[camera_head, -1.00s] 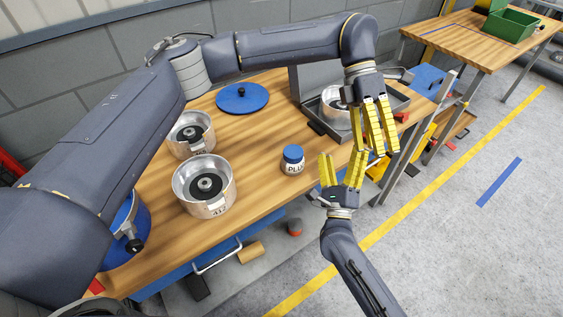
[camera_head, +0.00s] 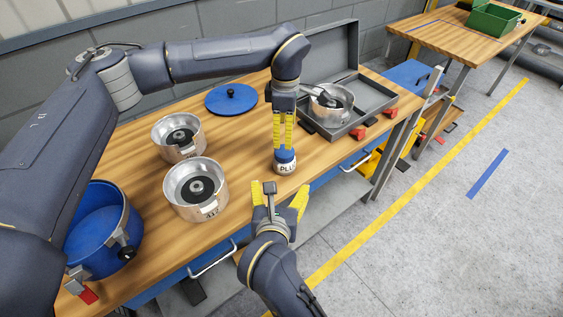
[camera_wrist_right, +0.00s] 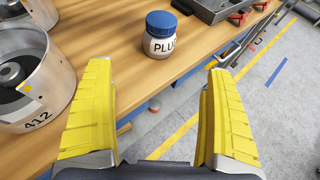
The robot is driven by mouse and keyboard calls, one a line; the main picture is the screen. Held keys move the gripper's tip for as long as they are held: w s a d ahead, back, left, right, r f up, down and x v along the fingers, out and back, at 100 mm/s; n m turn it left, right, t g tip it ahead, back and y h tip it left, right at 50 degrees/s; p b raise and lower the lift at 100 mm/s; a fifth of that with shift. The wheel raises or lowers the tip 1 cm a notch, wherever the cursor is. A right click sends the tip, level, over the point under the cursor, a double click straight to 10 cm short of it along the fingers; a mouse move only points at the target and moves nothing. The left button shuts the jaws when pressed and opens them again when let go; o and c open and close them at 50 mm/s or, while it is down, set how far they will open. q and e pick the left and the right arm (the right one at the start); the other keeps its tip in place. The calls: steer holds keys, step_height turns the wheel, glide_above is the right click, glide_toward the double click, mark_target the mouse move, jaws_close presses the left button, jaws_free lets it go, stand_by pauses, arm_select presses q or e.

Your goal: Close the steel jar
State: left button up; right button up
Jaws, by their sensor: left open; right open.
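A small steel-coloured jar (camera_head: 285,167) with a blue cap (camera_head: 284,155) and a label reading "PLU" stands upright near the table's front edge. It shows whole in the right wrist view (camera_wrist_right: 160,43), its blue cap on top. My left gripper (camera_head: 284,146) points down over the jar in the head view and overlaps the cap's edge there. It is open; the wrist view shows no finger on the cap. My right gripper (camera_head: 280,193) is open and empty in front of the jar, below it in the head view. Its yellow fingers frame the wrist view (camera_wrist_right: 160,70).
Two open steel pots (camera_head: 196,190) (camera_head: 179,138) stand left of the jar. A blue lid (camera_head: 231,98) lies behind. An open blue pot (camera_head: 103,231) is at far left. An open grey case (camera_head: 352,112) holding a steel pot (camera_head: 331,104) sits right. Table (camera_head: 235,150) between is clear.

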mark_target(285, 161)
stand_by(0.4)
steer(key=x, duration=1.7)
steer(key=shift+w+f, duration=0.1)
steer(key=shift+f, duration=0.1)
steer(key=shift+c, duration=0.5)
